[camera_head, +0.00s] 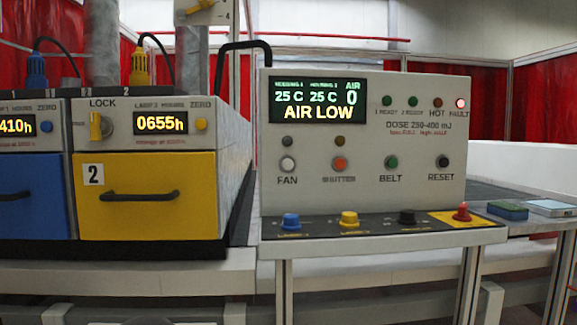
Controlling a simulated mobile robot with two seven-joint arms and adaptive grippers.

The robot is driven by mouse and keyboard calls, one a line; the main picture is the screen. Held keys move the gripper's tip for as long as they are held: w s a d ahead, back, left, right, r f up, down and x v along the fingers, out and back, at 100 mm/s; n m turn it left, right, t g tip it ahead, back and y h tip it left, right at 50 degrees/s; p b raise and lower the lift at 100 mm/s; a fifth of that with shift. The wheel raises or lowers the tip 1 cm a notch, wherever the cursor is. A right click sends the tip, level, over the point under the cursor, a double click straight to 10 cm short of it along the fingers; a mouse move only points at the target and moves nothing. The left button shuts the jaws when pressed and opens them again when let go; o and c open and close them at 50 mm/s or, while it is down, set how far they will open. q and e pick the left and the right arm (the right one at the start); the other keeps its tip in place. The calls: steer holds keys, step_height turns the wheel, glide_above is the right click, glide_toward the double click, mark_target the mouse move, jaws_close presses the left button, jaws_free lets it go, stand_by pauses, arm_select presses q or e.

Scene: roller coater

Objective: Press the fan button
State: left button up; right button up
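The fan button (287,164) is a round white button on the left of the grey control panel (370,110), above the label FAN. The small lamp above it (287,141) is dark. The panel's screen (318,101) shows AIR LOW, 25 C twice and AIR 0. The lamp over FAULT (460,103) glows red. Neither of my grippers is in view, and nothing covers the fan button.
An orange shutter button (339,164), green belt button (391,162) and black reset button (442,161) share the row. Blue (290,222), yellow (348,219), black (407,217) and red (462,212) knobs stand on the ledge below. A yellow drawer unit (150,213) stands left.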

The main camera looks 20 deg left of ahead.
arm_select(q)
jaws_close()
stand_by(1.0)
